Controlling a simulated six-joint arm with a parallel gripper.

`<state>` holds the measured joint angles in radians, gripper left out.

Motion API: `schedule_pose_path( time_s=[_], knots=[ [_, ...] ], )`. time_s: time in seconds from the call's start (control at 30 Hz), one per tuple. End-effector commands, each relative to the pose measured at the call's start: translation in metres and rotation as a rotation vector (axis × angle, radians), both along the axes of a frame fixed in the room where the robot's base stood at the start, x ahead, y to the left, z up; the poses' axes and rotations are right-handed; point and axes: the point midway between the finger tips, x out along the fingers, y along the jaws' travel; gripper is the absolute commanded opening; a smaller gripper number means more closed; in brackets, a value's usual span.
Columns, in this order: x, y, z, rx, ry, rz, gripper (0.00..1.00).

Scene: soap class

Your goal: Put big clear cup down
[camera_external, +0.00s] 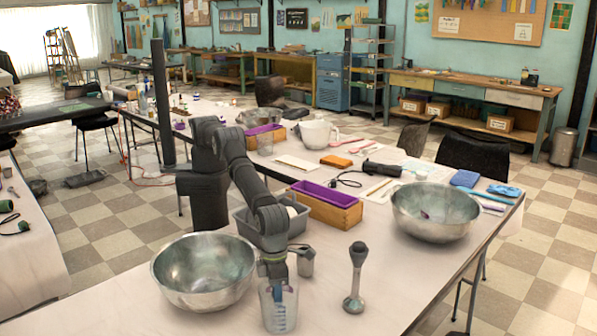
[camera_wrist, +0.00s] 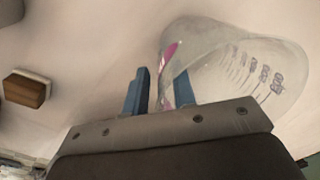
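The big clear cup (camera_external: 279,308) stands upright near the front of the table, with blue measuring marks on its side. In the wrist view the cup (camera_wrist: 235,75) is seen at an angle, with a pink patch near its left wall. My gripper (camera_external: 275,275) points down at the cup's rim. In the wrist view my gripper (camera_wrist: 160,92) has its two blue fingers apart. The left finger is outside the cup, and the right one shows through or within the clear wall. The wall lies between them, with a visible gap to the left finger.
A metal bowl (camera_external: 204,272) is close on the left. A steel blender stick (camera_external: 355,278) stands to the right, and a small metal cup (camera_external: 305,262) is behind. Further back are a grey bin (camera_external: 246,222), a wooden box (camera_external: 322,210) with purple lining and another metal bowl (camera_external: 434,214).

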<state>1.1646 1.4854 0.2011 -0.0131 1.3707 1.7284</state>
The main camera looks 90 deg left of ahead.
Motion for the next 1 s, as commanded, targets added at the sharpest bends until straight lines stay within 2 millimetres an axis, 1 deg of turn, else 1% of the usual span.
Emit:
schedule_pose_path(
  time_s=[0.13, 0.23, 0.6, 0.7, 0.8, 1.0],
  knots=[
    [0.000, 0.000, 0.004, -0.001, 0.000, 0.000, 0.24],
    [0.000, 0.000, 0.015, -0.002, 0.000, 0.000, 0.24],
    [-0.002, 0.007, 0.091, -0.002, 0.000, 0.000, 0.24],
    [-0.002, 0.008, 0.106, -0.002, 0.000, 0.000, 0.24],
    [-0.002, 0.009, 0.117, -0.001, 0.000, 0.001, 0.24],
    [-0.002, 0.010, 0.123, 0.000, 0.000, 0.001, 0.24]
  ],
)
